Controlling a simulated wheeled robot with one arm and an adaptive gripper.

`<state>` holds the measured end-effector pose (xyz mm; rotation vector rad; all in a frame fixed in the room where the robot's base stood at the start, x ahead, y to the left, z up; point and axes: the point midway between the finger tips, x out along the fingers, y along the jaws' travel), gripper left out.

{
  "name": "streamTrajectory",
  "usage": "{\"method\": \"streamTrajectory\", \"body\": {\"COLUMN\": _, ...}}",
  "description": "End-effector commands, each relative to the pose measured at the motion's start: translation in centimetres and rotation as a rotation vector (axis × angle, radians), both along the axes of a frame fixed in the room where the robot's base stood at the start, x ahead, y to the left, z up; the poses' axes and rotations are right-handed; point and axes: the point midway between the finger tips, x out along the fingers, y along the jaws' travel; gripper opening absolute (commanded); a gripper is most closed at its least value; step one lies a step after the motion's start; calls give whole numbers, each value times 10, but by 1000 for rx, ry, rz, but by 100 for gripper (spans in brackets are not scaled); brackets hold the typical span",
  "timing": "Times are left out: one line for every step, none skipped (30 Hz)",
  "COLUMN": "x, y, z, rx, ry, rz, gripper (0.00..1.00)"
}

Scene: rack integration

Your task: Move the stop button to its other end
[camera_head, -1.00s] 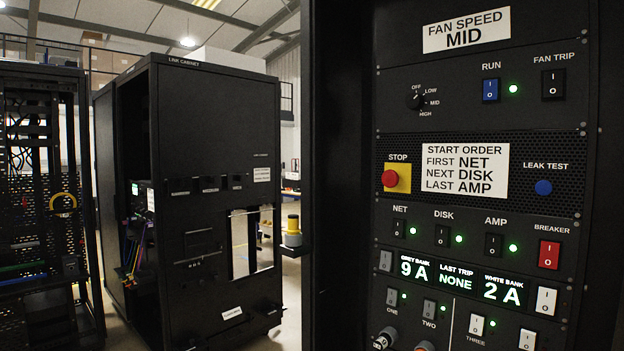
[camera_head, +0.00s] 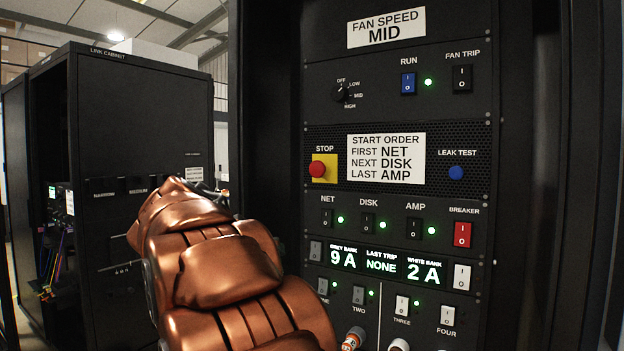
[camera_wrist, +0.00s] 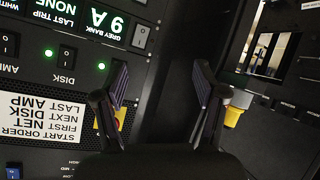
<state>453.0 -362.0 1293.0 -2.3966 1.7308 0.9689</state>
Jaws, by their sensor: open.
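The stop button (camera_head: 317,169) is a red round knob on a yellow plate (camera_head: 331,161), under the label STOP on the rack panel. In the wrist view, which shows the panel upside down, a bit of the yellow plate (camera_wrist: 120,114) shows behind the left finger; that finger hides most of the button. My gripper (camera_wrist: 160,85) is open and empty there, with its fingers spread in front of the gap beside the panel.
Close to the stop button are the start order label (camera_head: 386,158), the NET switch (camera_head: 327,217) and the blue leak test button (camera_head: 456,172). The red breaker (camera_head: 462,234) is lower right. The link cabinet (camera_head: 140,110) stands to the left, across a dark gap.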

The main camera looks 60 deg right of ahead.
Motion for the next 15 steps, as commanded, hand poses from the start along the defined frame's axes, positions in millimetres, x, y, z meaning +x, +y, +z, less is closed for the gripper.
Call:
{"method": "streamTrajectory", "body": {"x": 5, "y": -20, "z": 18, "rx": -54, "ry": -51, "rz": -42, "gripper": 71}}
{"method": "streamTrajectory", "body": {"x": 6, "y": -32, "z": 33, "rx": -90, "ry": -87, "rz": -66, "gripper": 71}}
{"method": "streamTrajectory", "body": {"x": 7, "y": -45, "z": 52, "rx": -138, "ry": -133, "rz": -96, "gripper": 71}}
{"method": "streamTrajectory", "body": {"x": 8, "y": -55, "z": 65, "rx": -172, "ry": -166, "rz": -118, "gripper": 71}}
{"method": "streamTrajectory", "body": {"x": 8, "y": -63, "z": 78, "rx": -205, "ry": -199, "rz": -137, "gripper": 71}}
{"method": "streamTrajectory", "body": {"x": 8, "y": -74, "z": 93, "rx": -247, "ry": -237, "rz": -161, "gripper": 71}}
{"method": "streamTrajectory", "body": {"x": 6, "y": -80, "z": 105, "rx": -277, "ry": -265, "rz": -177, "gripper": 71}}
{"method": "streamTrajectory", "body": {"x": 5, "y": -86, "z": 117, "rx": -306, "ry": -294, "rz": -192, "gripper": 71}}
{"method": "streamTrajectory", "body": {"x": 3, "y": -93, "z": 129, "rx": -339, "ry": -325, "rz": -210, "gripper": 71}}
{"method": "streamTrajectory", "body": {"x": 3, "y": -98, "z": 137, "rx": -361, "ry": -344, "rz": -221, "gripper": 71}}
{"method": "streamTrajectory", "body": {"x": 2, "y": -101, "z": 144, "rx": -381, "ry": -361, "rz": -231, "gripper": 71}}
{"method": "streamTrajectory", "body": {"x": 0, "y": -105, "z": 154, "rx": -406, "ry": -385, "rz": -242, "gripper": 71}}
{"method": "streamTrajectory", "body": {"x": -2, "y": -108, "z": 159, "rx": -419, "ry": -400, "rz": -249, "gripper": 71}}
{"method": "streamTrajectory", "body": {"x": -3, "y": -109, "z": 164, "rx": -432, "ry": -410, "rz": -256, "gripper": 71}}
{"method": "streamTrajectory", "body": {"x": -4, "y": -111, "z": 169, "rx": -445, "ry": -422, "rz": -261, "gripper": 71}}
